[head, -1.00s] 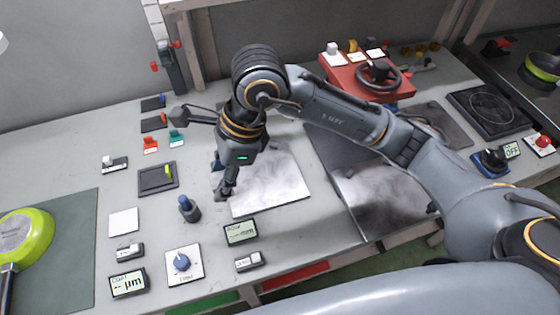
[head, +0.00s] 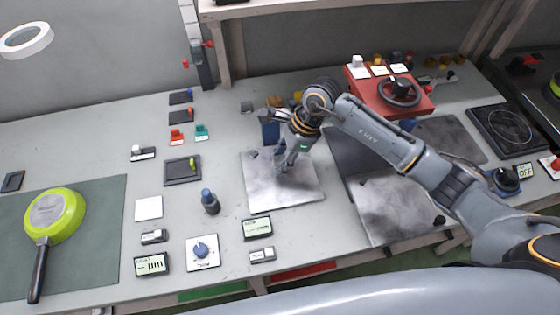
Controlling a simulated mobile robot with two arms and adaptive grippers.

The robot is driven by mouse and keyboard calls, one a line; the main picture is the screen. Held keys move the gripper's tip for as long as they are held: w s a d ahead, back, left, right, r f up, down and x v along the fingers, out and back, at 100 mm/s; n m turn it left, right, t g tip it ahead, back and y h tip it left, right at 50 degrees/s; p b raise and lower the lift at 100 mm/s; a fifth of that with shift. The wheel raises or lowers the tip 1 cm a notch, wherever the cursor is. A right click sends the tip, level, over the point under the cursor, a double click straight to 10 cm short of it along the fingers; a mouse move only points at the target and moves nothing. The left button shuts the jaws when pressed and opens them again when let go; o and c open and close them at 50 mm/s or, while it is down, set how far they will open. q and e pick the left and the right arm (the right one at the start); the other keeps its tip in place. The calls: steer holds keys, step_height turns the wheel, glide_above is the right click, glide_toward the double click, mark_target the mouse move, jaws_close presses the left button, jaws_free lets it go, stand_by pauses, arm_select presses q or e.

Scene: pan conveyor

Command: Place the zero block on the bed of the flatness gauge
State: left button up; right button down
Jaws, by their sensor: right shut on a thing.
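My right gripper (head: 286,168) points down over the shiny grey square plate (head: 262,201), right of its upper left corner. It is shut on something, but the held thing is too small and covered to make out. I cannot tell whether it is the zero block, or whether it touches the plate. A small dark piece (head: 252,154) shows at the plate's upper left corner. I cannot tell which plate is the gauge bed. My left gripper is not in view.
A dark blue upright bottle-like piece (head: 210,202) stands left of the shiny plate. A second display (head: 257,228) and a knob panel (head: 202,252) lie in front. A blue block (head: 270,134) is behind my gripper. A green pan (head: 53,217) lies far left.

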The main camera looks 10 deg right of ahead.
steer(key=shift+f, duration=0.75)
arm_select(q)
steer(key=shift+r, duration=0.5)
arm_select(e)
steer(key=shift+a, duration=0.1)
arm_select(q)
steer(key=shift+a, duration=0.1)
arm_select(e)
steer(key=shift+f, duration=0.1)
steer(key=shift+f, duration=0.1)
steer(key=c, duration=0.9)
jaws_free()
steer(key=shift+s, duration=0.1)
steer(key=shift+c, duration=0.2)
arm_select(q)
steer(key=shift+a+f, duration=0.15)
arm_select(e)
steer(key=shift+r+p, duration=0.35)
arm_select(q)
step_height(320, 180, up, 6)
steer(key=p, duration=0.5)
arm_select(e)
steer(key=v, duration=1.1)
steer(key=shift+d+r, duration=0.2)
steer(key=shift+d, duration=0.1)
